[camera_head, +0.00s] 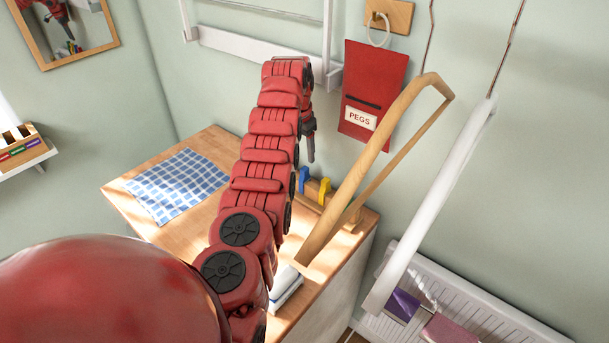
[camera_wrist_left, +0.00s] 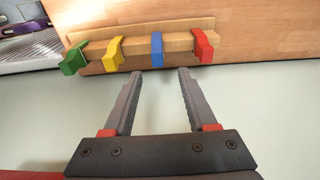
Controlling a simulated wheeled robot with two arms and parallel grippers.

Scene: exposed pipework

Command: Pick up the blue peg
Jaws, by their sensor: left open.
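The blue peg (camera_wrist_left: 157,48) is clipped on a wooden rail (camera_wrist_left: 136,46) between the yellow peg (camera_wrist_left: 113,54) and the red peg (camera_wrist_left: 203,47). In the head view the blue peg (camera_head: 304,179) shows just right of my left arm. My left gripper (camera_wrist_left: 160,72) is open and empty. In the wrist view its fingers point toward the blue peg, which appears between and beyond the tips, apart from them. In the head view the left gripper (camera_head: 310,148) hangs above the rail; its two fingers overlap there. My right gripper is not in view.
A green peg (camera_wrist_left: 74,60) is at the rail's left end in the wrist view. The rail stands on a wooden worktop (camera_head: 208,143) by the wall. A slanted wooden frame (camera_head: 362,157) is close right of the pegs. A red PEGS pouch (camera_head: 373,88) hangs behind the gripper.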

